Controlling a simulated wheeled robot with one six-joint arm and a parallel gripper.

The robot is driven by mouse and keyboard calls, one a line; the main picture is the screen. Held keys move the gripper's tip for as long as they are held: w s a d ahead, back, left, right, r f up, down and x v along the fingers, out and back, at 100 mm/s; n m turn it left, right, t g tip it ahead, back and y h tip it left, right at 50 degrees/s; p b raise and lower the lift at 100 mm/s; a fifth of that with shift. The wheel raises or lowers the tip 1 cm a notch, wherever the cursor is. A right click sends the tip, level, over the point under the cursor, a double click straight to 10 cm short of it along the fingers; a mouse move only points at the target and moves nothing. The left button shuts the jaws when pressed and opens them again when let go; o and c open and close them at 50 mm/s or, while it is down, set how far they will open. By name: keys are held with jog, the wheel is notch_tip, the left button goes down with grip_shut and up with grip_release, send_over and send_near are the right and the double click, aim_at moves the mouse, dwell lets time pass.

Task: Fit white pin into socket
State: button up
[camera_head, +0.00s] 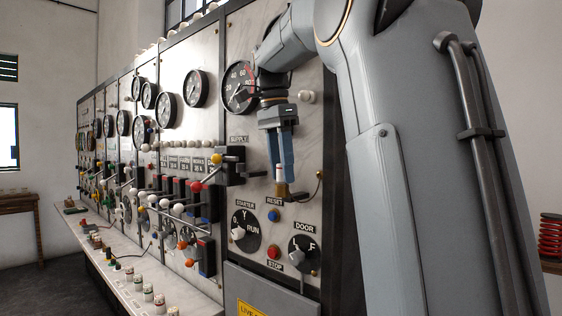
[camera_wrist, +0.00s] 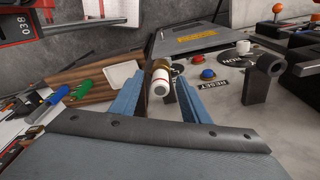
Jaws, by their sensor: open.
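My gripper (camera_head: 281,178) points down close in front of the panel's right section, with its two blue-grey fingers apart. The pin (camera_head: 280,172) also shows small between the fingertips in the head view. A brass socket (camera_wrist: 176,69) is just beyond the pin; in the head view the brass part (camera_head: 281,189) is directly below it. The pin appears lined up with the brass, but how deep it sits is hidden.
The marble panel (camera_head: 310,150) carries gauges, levers and knobs. A RESET button (camera_head: 274,215), a RUN dial (camera_head: 240,232) and a DOOR dial (camera_head: 298,254) sit below the socket. Several banded white pins (camera_head: 148,292) stand on the ledge (camera_head: 115,277). A black bracket (camera_wrist: 262,78) juts out right of the fingers.

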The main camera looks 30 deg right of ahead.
jog(key=shift+c, duration=0.4)
grip_shut()
jog(key=shift+r+p, duration=2.3)
jog(key=shift+p, duration=0.3)
